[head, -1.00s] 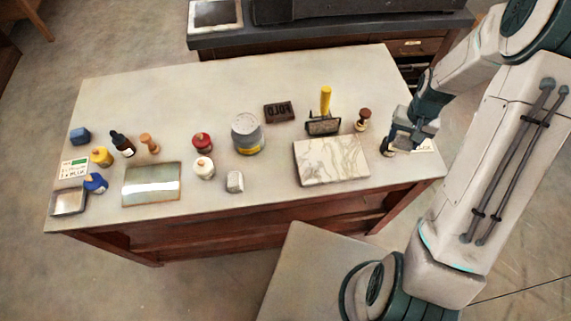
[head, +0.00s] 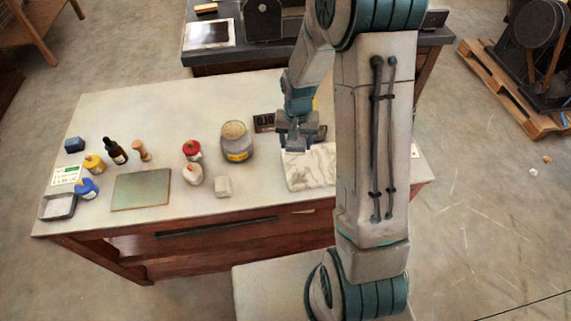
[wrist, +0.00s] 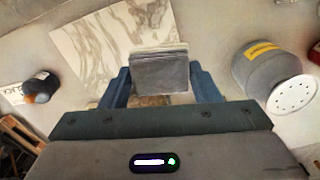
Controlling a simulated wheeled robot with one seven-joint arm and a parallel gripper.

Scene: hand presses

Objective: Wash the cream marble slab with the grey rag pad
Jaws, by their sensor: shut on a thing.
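The cream marble slab (head: 312,168), with grey-brown veins, lies flat at the right of the table, partly hidden by my arm in the head view. It also shows at the upper left of the wrist view (wrist: 95,45). My gripper (head: 294,145) is at the slab's back left edge in the head view. In the wrist view its fingers (wrist: 160,78) are shut on a grey block-like pad, the grey rag pad (wrist: 160,72). The pad appears beside the slab's edge in that view. I cannot tell how high it is or whether it touches anything.
A grey can (head: 236,142) with a yellow label stands left of the gripper. A dark block (head: 264,123) is close behind. Red (head: 192,150) and white (head: 193,174) jars and a pale block (head: 222,187) stand farther left. A dark jar (wrist: 40,87) is beyond the slab.

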